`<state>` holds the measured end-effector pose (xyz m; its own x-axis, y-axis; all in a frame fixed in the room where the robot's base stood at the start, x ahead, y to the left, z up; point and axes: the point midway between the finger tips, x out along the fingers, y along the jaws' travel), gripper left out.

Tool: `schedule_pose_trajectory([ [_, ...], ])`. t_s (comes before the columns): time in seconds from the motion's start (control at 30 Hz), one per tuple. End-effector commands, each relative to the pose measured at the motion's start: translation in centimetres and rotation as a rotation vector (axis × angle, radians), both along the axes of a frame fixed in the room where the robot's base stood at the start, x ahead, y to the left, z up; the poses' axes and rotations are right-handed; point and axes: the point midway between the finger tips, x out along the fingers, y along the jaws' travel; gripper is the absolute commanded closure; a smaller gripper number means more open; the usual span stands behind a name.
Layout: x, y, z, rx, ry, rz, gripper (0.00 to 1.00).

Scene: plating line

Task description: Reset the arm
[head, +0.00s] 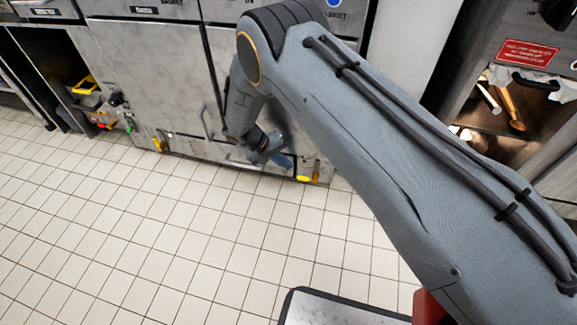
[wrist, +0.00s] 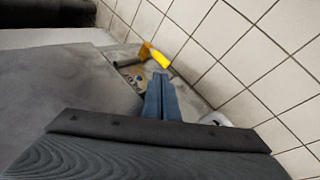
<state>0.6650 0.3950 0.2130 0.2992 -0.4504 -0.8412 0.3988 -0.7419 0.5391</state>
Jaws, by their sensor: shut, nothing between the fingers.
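My arm reaches from the lower right across the head view, bends at the elbow and goes down in front of the grey cabinets. My gripper (wrist: 162,84) shows in the wrist view as blue-grey fingers close together, with nothing between them. In the head view my gripper (head: 284,160) is small, low beside the cabinet fronts and above the floor; its fingertips are hard to make out there.
Grey cabinets (head: 150,65) line the back. A yellow-handled item (head: 308,179) is low by the cabinet base, also in the wrist view (wrist: 154,58). An open bay at left holds a yellow item (head: 85,85). White tiled floor (head: 150,235) is clear.

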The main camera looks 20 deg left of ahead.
Motion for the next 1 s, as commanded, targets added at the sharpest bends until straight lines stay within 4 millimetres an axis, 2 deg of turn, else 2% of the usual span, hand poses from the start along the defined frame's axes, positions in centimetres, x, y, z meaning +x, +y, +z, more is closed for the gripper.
schedule_pose_trajectory([
  [0.47, -0.1, 0.1, 0.0, -0.001, 0.0, 0.002, 1.0],
  [0.57, -0.1, 0.1, 0.9, 0.005, 0.006, 0.0, 1.0],
  [0.67, -0.2, 0.0, 3.2, 0.018, 0.023, -0.006, 1.0],
  [0.83, -1.1, -0.7, 9.6, 0.063, 0.076, -0.018, 1.0],
  [1.0, -2.9, -2.0, 16.0, 0.115, 0.131, -0.025, 1.0],
])
